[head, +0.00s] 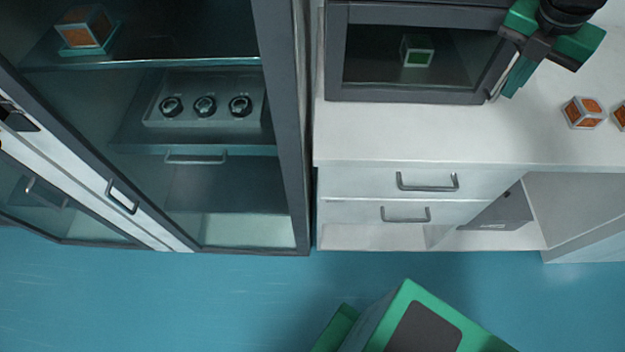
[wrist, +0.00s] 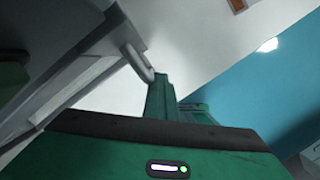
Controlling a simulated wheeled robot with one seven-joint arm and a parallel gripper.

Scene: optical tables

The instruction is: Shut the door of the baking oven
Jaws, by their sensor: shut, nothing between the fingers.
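The baking oven (head: 337,60) is a dark grey box with a glass-fronted door (head: 410,97), standing on the white bench. The door looks close to flush with the front; I cannot tell whether a small gap is left. A cube with a green face (head: 417,51) shows behind the glass. My gripper (head: 512,84) is shut and empty at the door's right edge, beside the door handle (head: 494,92). In the wrist view the gripper's fingers (wrist: 160,85) are next to the grey handle (wrist: 138,62), not around it; I cannot tell whether they touch.
Orange-faced cubes (head: 583,112) sit on the bench right of the oven. Drawers with handles (head: 427,182) are below the bench top. A tall glass-fronted cabinet (head: 283,130) stands at left. The blue floor (head: 200,300) in front is clear.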

